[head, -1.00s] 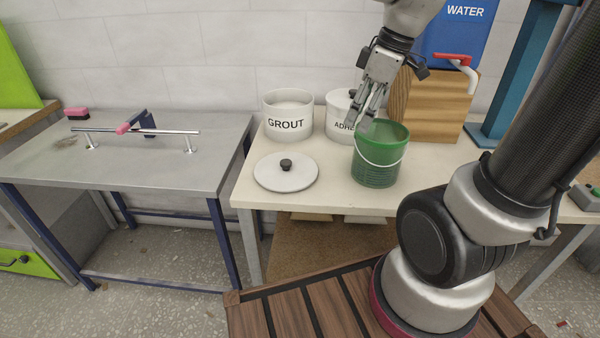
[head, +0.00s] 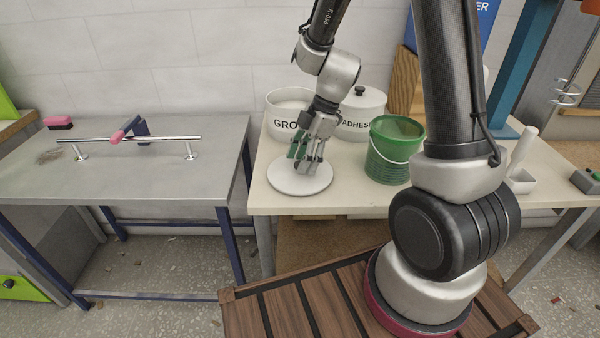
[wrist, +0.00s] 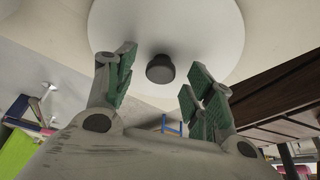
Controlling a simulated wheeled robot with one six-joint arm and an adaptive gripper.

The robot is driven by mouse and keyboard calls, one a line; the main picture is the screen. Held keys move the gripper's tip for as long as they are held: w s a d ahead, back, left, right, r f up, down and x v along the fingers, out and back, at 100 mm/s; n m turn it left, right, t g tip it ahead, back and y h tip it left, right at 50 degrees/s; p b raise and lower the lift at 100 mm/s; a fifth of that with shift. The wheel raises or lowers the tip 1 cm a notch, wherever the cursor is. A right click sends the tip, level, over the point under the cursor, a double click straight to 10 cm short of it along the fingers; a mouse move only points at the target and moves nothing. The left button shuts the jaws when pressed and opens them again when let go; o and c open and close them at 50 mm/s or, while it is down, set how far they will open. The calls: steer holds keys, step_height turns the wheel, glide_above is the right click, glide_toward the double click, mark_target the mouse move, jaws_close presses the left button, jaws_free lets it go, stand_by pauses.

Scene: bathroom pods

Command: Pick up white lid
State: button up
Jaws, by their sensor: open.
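The white lid (head: 299,184) lies flat on the cream table, in front of the grout bucket. In the wrist view the lid (wrist: 210,25) fills the top middle, with its black knob (wrist: 160,69) showing between and just beyond the fingertips. My gripper (head: 306,160) is over the lid, pointing down, with its green-padded fingers spread. In the wrist view my gripper (wrist: 158,75) is open and empty, one finger on each side of the knob. In the head view the fingers hide the knob. I cannot tell whether the fingertips touch the lid.
The open GROUT bucket (head: 285,98) and the lidded ADHESIVE bucket (head: 365,108) stand behind. A green bucket (head: 391,157) stands right of the lid. A metal table (head: 110,180) with a chrome rail (head: 115,138) is at left, past a gap. The cream table's front (head: 350,202) is clear.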

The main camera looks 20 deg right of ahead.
steer(key=shift+a+f, duration=0.15)
steer(key=shift+f, duration=0.2)
steer(key=c, duration=1.1)
steer(key=shift+r, duration=0.15)
